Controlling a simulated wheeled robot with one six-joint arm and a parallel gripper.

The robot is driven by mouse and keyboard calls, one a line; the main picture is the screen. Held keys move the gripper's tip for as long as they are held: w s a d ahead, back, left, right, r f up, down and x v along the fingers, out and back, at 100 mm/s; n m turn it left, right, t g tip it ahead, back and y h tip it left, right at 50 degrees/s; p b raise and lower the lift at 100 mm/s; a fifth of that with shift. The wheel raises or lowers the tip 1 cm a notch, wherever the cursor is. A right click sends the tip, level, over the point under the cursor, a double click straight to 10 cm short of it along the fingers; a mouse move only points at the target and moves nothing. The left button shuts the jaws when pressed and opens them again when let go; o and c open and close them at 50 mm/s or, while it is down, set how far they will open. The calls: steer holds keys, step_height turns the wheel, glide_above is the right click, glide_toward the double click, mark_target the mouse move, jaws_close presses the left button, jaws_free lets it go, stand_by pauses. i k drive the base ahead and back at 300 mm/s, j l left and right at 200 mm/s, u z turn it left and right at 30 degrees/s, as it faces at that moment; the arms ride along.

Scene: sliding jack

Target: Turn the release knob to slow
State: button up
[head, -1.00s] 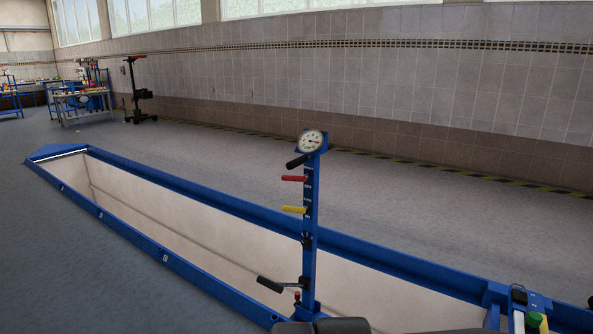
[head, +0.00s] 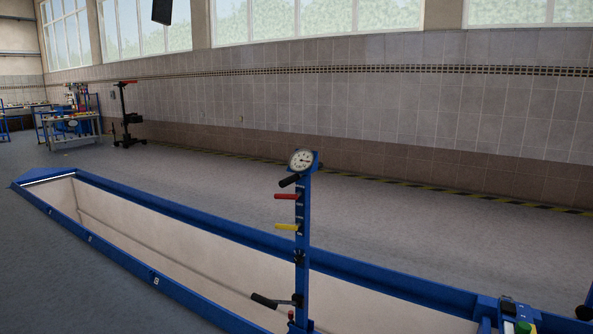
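A blue control post (head: 303,230) stands at the pit's near side, right of centre. It carries a round white gauge (head: 301,160) on top. Below are a black-grip lever (head: 289,181), a red lever (head: 286,196) and a yellow lever (head: 287,227), all pointing left. A small black knob (head: 299,257) sits lower on the post. A long black-handled lever (head: 265,300) and a small red knob (head: 291,315) are near the bottom edge. I cannot tell which knob is the release knob, and the post's labels are too small to read. My gripper is not in view.
A long pit with a blue frame (head: 180,209) crosses the floor from far left to near right. A blue unit with green and white parts (head: 510,311) sits at the lower right. A workbench (head: 75,128) and a black-and-red stand (head: 126,115) are far left.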

mark_target(298, 258)
steer(key=i+l, duration=0.1)
steer(key=i, duration=0.4)
steer(key=i+l+u, duration=0.1)
steer(key=i, duration=0.4)
steer(key=i+l, duration=0.15)
steer(key=i, duration=0.35)
steer(key=u, duration=0.05)
